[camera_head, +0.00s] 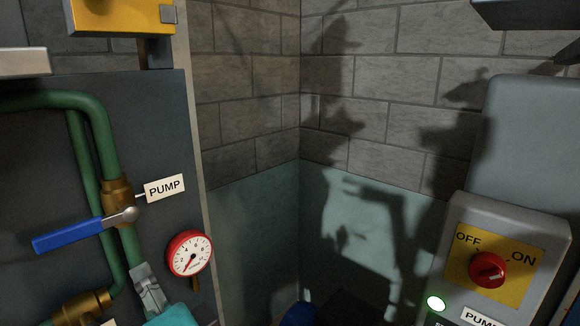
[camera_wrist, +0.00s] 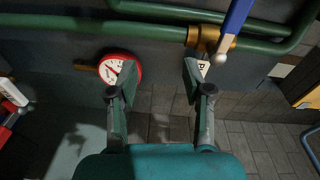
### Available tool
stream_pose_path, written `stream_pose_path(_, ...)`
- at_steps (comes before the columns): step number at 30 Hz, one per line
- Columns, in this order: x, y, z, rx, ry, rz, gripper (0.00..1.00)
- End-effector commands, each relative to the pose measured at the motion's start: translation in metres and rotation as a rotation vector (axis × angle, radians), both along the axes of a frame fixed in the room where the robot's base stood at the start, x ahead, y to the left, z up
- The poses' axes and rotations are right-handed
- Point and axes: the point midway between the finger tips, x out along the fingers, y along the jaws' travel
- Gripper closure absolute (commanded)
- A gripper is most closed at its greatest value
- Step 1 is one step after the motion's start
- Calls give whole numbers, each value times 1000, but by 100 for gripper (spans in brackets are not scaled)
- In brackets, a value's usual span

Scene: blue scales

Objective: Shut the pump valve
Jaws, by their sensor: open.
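The pump valve has a brass body (camera_head: 118,192) on a vertical green pipe, with a PUMP tag (camera_head: 165,188) beside it. Its blue lever (camera_head: 68,235) points left and slightly down, across the pipe. In the wrist view the lever (camera_wrist: 237,18) is at the top right, by the brass body (camera_wrist: 208,38); the right finger partly hides the tag. My gripper (camera_head: 146,283) is below the valve in the head view, partly cut off by the lower edge. In the wrist view my gripper (camera_wrist: 155,75) is open, its fingers apart with nothing between them. It is apart from the lever.
A red-rimmed gauge (camera_head: 189,254) sits right of the pipe, close to my gripper. Another brass fitting (camera_head: 80,308) is at lower left. A switch box with a red knob (camera_head: 487,270) and a lit lamp (camera_head: 436,303) stands at right. The brick corner between is open.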

Motion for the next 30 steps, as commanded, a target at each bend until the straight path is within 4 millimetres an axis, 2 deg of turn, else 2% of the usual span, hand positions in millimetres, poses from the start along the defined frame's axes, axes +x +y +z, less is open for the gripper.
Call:
stream_pose_path(1,5,-12,-22,-32,-9,-21,50)
stream_pose_path(3,10,-26,-44,-73,-35,-47,50)
stream_pose_path(9,16,-72,-108,-195,-98,-115,50)
stream_pose_path(14,12,-111,-155,-296,-144,-167,50)
stream_pose_path(23,-17,-186,-232,-497,-217,-253,50)
stream_pose_path(30,-58,-243,-280,-666,-261,-311,50)
